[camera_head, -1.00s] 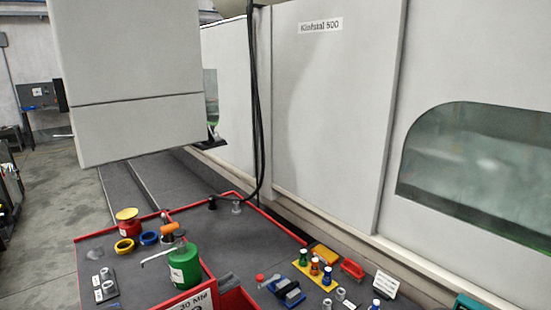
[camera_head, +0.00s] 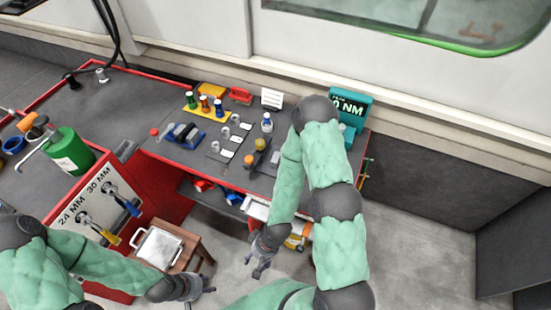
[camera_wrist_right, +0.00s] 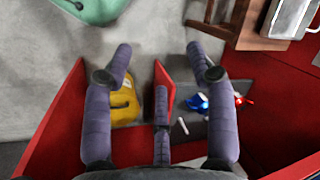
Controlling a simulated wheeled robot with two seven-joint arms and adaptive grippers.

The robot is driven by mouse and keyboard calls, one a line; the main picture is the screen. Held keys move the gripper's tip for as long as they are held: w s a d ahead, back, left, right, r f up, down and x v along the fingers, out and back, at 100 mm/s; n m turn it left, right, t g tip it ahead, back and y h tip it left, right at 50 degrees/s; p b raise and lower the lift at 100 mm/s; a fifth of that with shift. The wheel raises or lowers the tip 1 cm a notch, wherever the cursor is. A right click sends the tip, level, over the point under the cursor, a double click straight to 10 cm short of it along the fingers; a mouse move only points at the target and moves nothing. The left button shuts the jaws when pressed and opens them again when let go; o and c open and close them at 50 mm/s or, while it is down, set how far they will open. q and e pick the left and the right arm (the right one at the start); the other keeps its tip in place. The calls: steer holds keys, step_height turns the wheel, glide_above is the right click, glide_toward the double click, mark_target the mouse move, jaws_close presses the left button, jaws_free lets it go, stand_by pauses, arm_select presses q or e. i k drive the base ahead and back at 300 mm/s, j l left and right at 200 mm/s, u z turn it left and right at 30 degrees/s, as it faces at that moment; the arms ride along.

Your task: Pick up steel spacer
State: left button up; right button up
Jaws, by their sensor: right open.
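Several small steel ring-like pieces stand in a row on dark plates with white labels on the bench top in the head view; one of them, a steel spacer as far as I can tell (camera_head: 226,131), is in the middle of the row. My right gripper (camera_head: 262,268) hangs below and in front of the bench's front edge, apart from these pieces. In the right wrist view its fingers (camera_wrist_right: 160,55) are spread and empty. My left gripper (camera_head: 205,292) is low at the bottom of the head view, in front of the stool, with its fingers apart and nothing between them.
The bench (camera_head: 125,90) has a red rim. It carries a green can (camera_head: 68,152), a yellow rack (camera_head: 207,112), a blue-grey fixture (camera_head: 184,135) and a teal torque display (camera_head: 349,106). A wooden stool with a metal tray (camera_head: 158,247) stands before it. My right arm covers the bench's right part.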

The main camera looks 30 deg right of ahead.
mark_target(274, 161)
steer(key=i+j, duration=0.1)
steer(key=j, duration=0.3)
steer(key=j+z, duration=0.15)
steer(key=z, duration=1.2)
